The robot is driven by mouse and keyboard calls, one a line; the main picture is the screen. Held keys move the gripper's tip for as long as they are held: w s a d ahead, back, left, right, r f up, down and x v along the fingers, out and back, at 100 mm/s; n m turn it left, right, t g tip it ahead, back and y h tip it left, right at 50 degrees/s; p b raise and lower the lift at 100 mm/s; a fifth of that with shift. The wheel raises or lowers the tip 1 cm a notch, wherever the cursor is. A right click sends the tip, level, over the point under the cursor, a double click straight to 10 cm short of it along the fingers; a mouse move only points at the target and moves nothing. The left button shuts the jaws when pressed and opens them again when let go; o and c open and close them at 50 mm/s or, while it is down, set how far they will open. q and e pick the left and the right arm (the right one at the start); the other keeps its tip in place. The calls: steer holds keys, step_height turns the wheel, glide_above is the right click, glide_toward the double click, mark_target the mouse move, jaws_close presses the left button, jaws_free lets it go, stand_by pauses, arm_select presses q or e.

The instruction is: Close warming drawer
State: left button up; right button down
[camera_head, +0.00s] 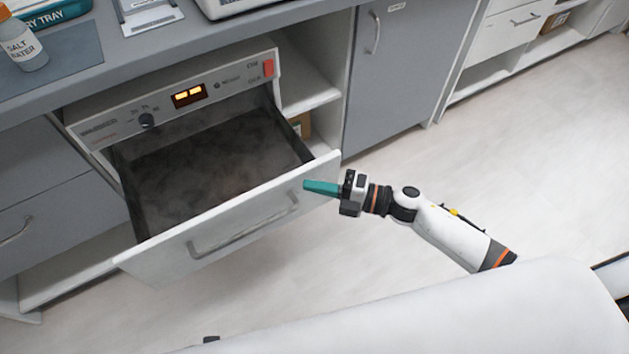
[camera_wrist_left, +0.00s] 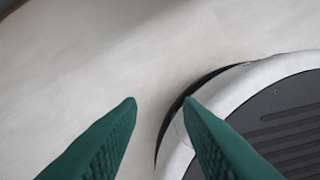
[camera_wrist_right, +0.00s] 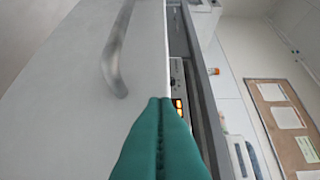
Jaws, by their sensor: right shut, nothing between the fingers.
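The warming drawer (camera_head: 235,222) is pulled out from under the counter, with its dark, empty-looking interior showing. Its white front has a grey bar handle (camera_head: 243,226), which also shows in the right wrist view (camera_wrist_right: 117,55). Above it is the control panel (camera_head: 180,95) with a lit orange display. My right gripper (camera_head: 306,186) is shut and empty, its teal fingertips at the right part of the drawer front. Whether they touch it I cannot tell. My left gripper (camera_wrist_left: 160,103) is open and empty above the floor in the left wrist view; the head view does not clearly show it.
A salt water bottle (camera_head: 22,45) and a tray (camera_head: 45,12) stand on the counter (camera_head: 190,35). A grey cabinet door (camera_head: 395,75) is right of the drawer, past an open shelf (camera_head: 305,90). The floor (camera_head: 480,160) to the right is clear.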

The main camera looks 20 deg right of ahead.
steer(key=shift+w+a, duration=0.15)
steer(key=shift+w, duration=0.35)
steer(key=shift+w, duration=0.1)
